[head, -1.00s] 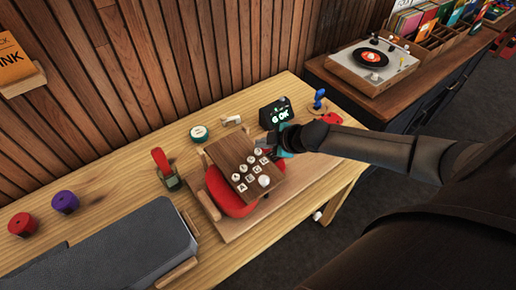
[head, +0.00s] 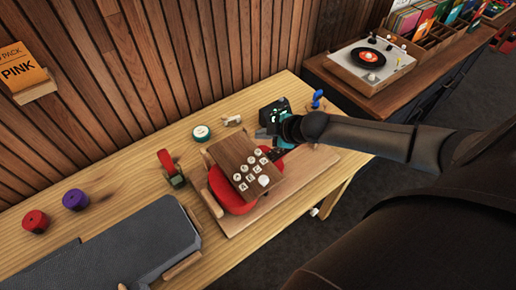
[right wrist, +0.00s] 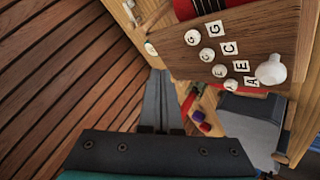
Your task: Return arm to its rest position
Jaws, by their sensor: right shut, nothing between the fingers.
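My right arm comes in from the right in the head view. My right gripper (head: 268,134) is at the far right part of the workbench, beside the red ukulele's brown headstock board (head: 236,160) with its white lettered pegs. In the right wrist view my right gripper's fingers (right wrist: 162,78) are together with nothing between them. They point toward the headstock board (right wrist: 230,40), which shows at the top right with letters G, G, C, E and A. The red ukulele body (head: 226,196) lies under the board on a wooden base. My left gripper is not in view.
A small display (head: 274,112) stands behind my gripper, partly hidden by it. A grey case (head: 120,250) lies front left. A record player (head: 371,62) sits on the side cabinet.

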